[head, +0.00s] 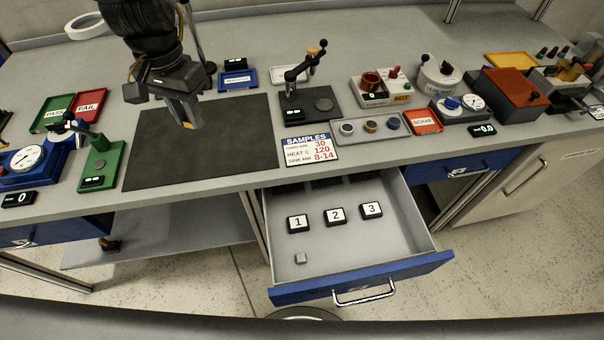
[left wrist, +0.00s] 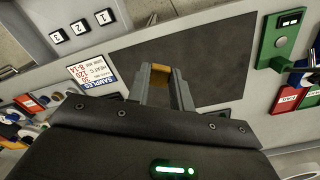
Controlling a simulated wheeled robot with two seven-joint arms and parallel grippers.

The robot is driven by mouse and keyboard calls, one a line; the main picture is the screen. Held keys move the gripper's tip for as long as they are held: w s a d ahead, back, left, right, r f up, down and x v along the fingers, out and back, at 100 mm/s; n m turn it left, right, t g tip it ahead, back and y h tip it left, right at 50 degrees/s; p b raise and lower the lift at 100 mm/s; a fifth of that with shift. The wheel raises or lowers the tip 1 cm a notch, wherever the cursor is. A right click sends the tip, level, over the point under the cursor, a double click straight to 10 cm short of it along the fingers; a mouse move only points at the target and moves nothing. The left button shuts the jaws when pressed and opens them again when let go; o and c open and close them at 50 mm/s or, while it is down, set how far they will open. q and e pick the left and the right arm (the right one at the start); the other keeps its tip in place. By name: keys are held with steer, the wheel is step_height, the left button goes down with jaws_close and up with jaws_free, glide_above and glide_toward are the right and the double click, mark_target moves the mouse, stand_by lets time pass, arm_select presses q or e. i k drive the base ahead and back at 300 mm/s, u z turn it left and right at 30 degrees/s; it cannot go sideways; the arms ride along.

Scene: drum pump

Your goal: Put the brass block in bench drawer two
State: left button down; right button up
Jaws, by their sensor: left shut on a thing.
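My left gripper (head: 186,115) hangs above the dark mat, pointing down. Its fingers are shut on the brass block (head: 189,125), which shows as a small golden end at the fingertips. In the left wrist view the brass block (left wrist: 162,69) sits between the tips of my left gripper (left wrist: 158,78). A blue-fronted bench drawer (head: 400,262) in the middle stands open, to the right of and below the gripper. Inside are tiles marked 1 (head: 298,223), 2 (head: 335,215) and 3 (head: 371,209). A small grey block (head: 300,259) lies in front of tile 1. My right gripper is not in view.
The dark mat (head: 200,155) is bare. A black stand with a lever (head: 303,100) and a samples card (head: 310,149) lie to its right. A green lever stand (head: 100,165) is to its left. Another blue drawer (head: 465,165) at right looks shut. The drawer floor is mostly clear.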

mark_target(338, 254)
steer(key=u, duration=1.35)
steer(key=k, duration=1.6)
steer(key=z, duration=1.5)
steer(key=i, duration=1)
steer(key=z, duration=0.1)
